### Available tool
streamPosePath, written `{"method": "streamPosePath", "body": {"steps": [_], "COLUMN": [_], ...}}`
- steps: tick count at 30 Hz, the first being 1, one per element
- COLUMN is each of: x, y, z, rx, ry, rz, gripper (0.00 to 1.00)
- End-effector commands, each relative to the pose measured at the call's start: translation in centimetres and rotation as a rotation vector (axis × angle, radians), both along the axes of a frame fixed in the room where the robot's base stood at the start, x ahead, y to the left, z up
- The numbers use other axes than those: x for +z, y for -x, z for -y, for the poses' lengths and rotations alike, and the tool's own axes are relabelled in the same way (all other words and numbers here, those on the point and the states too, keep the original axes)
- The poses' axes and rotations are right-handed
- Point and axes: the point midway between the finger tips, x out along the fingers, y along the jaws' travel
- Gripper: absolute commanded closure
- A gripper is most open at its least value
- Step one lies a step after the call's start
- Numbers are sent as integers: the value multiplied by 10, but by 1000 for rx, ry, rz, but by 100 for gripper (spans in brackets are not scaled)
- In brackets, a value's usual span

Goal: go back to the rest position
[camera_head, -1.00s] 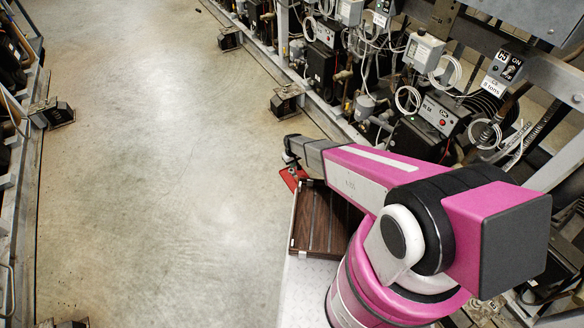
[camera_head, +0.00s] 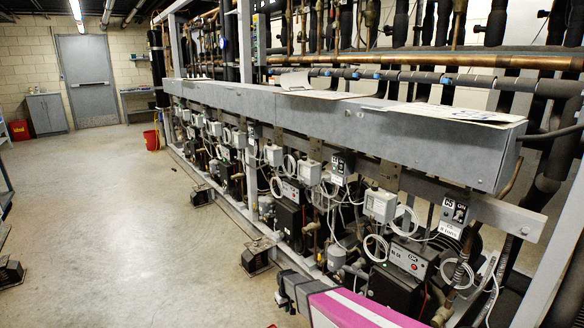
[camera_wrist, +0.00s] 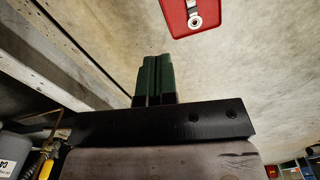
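My gripper (camera_wrist: 156,78) shows in the wrist view as two green finger pads side by side, with only a thin dark line between them. It looks shut and holds nothing that I can see. In the head view, the end of my pink and grey arm shows at the bottom edge, with the wrist (camera_head: 287,290) low in front of the rack; the fingertips are not clear there. A red flat piece with a metal ring (camera_wrist: 194,16) lies beyond the fingertips at the top of the wrist view, apart from them.
The compressor rack, with a long grey metal cable tray (camera_head: 340,120), runs along the right side. Black rack feet (camera_head: 257,256) stick out onto the floor. The concrete floor (camera_head: 120,200) on the left is open, back to a grey door (camera_head: 87,82). A red bucket (camera_head: 151,140) stands far back.

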Motion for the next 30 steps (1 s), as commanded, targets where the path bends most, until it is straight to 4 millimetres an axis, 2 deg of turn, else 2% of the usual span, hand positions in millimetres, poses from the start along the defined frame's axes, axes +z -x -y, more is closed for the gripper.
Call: {"method": "streamPosePath", "body": {"steps": [1,3,11,18,24,30], "x": [26,52,146,227,278,301], "y": [10,17,52,101,142,163], "z": [17,35,103,161,199,215], "rx": [-27,-62,-194,-322,-415,-462], "ry": [-1,-1,-2,-1,-2,-1], "rz": [3,3,5,5,6,5], "gripper": [100,100,100,100,100,100]}}
